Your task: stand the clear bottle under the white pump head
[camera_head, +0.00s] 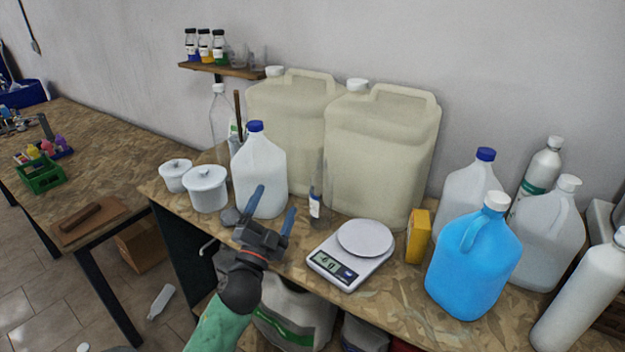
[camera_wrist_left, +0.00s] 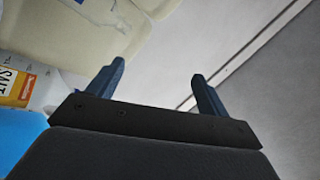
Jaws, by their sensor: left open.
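A small clear bottle (camera_head: 316,190) with a white and blue label stands on the workbench, in front of the gap between two large cream drums. The left drum (camera_head: 285,120) and the right drum (camera_head: 385,150) each have a white cap on top; I cannot make out a distinct pump head. My left gripper (camera_head: 273,203) is open and empty, left of the clear bottle and in front of a blue-capped jug (camera_head: 258,170). Its two fingers also show spread in the left wrist view (camera_wrist_left: 158,72), with nothing between them. My right gripper is not in view.
A scale (camera_head: 350,255) sits right of the gripper, near the bench's front edge. A yellow box (camera_head: 418,236) and a blue jug (camera_head: 472,265) stand farther right. White lidded tubs (camera_head: 205,188) stand at left. A small shelf (camera_head: 225,70) hangs above.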

